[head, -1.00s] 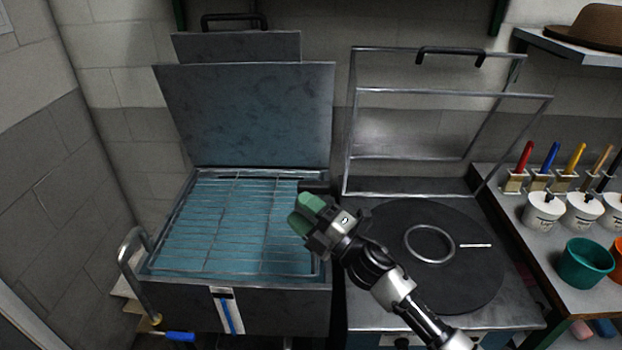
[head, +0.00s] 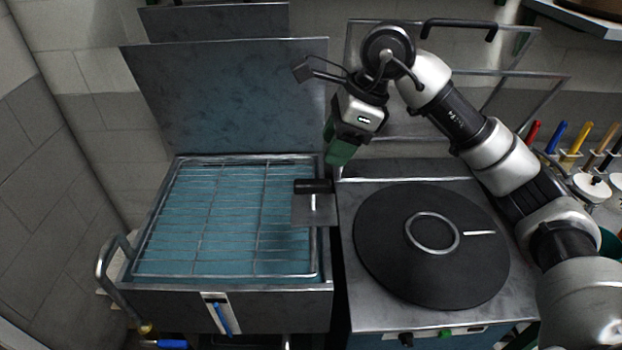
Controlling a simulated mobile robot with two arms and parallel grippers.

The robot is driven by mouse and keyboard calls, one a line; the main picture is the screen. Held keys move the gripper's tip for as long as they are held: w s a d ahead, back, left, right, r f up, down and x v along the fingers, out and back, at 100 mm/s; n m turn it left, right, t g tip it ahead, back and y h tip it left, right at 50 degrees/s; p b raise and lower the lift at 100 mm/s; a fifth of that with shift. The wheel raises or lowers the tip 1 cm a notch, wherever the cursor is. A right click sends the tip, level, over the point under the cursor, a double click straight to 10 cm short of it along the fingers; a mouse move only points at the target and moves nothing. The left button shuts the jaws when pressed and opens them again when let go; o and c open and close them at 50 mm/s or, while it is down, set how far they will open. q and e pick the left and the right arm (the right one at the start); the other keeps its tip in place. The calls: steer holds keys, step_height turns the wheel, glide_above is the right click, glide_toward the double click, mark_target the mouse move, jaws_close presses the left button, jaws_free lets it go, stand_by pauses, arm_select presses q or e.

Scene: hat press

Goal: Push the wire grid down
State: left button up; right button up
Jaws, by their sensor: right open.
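The wire grid (head: 208,225) is a metal frame with thin bars. It lies across the blue water in the open tank (head: 267,302) on the left. Its far edge and right side show close to the tank's rim; I cannot tell how deep it sits. My right gripper (head: 340,152) has green fingers pointing down. It is open and empty, beyond the tank's far right corner, apart from the grid. My left gripper is not in view.
A black handle (head: 313,186) with a flat metal plate sits at the tank's right edge. The tank's lid (head: 230,100) stands raised behind. To the right is a round black plate (head: 385,245) with a metal ring. A curved metal handle (head: 104,265) is at the left.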

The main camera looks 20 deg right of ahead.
mark_target(314, 181)
steer(key=p+x, duration=0.2)
steer(key=x, duration=0.6)
steer(key=shift+a+f, duration=0.25)
steer(key=shift+f, duration=0.05)
steer(key=shift+w+a+f, duration=0.1)
steer(key=shift+a+f, duration=0.1)
steer(key=shift+f, duration=0.4)
jaws_close()
